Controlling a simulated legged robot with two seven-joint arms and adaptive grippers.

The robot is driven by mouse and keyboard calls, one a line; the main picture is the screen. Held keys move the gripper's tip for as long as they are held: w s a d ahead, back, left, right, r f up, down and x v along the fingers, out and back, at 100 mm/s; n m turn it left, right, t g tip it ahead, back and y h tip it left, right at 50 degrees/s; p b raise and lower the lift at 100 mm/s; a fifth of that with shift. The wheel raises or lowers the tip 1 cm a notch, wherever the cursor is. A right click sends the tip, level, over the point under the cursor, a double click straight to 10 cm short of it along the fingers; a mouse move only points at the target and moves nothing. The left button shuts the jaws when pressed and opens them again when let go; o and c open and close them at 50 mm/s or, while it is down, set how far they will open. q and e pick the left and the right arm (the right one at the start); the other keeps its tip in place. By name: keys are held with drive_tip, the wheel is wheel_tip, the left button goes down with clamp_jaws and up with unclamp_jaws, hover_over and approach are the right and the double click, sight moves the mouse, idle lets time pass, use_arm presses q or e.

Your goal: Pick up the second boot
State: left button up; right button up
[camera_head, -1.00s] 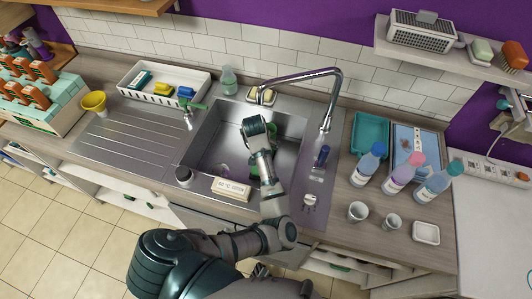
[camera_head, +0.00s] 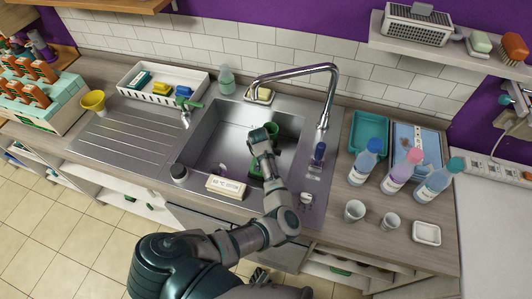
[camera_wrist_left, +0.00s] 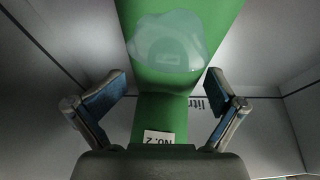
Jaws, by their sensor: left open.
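The green boot (camera_wrist_left: 165,105) stands in view between my left gripper's two fingers (camera_wrist_left: 165,98) in the left wrist view. It bears a white "NO. 2" label (camera_wrist_left: 158,137) low down and a pale, glossy patch higher up. The fingers are spread, one on each side, with gaps between them and the boot. In the head view my left arm reaches down into the sink (camera_head: 215,143). Green parts of the boot (camera_head: 273,128) show beside my wrist, which hides much of it. The fingertips are hidden there.
A tall tap (camera_head: 331,95) arches over the sink's right side. Several bottles (camera_head: 398,172) and two cups crowd the right counter. The left drainer (camera_head: 125,140) is clear.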

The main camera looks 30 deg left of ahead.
use_arm(q)
drive_tip(key=shift+d+f, duration=0.2)
drive_tip(key=shift+d, duration=0.1)
drive_tip(key=shift+a, duration=0.3)
drive_tip(key=c, duration=0.3)
drive_tip(key=shift+s+a+f, duration=0.1)
drive_tip(key=shift+a+f, duration=0.05)
drive_tip(key=shift+a, duration=0.35)
drive_tip(key=shift+s+a+f, duration=0.1)
drive_tip(key=shift+a, duration=0.35)
drive_tip(key=c, duration=0.9)
drive_tip(key=shift+a, duration=0.3)
drive_tip(key=c, duration=0.3)
drive_tip(key=shift+d+f, duration=0.1)
drive_tip(key=shift+c, duration=0.4)
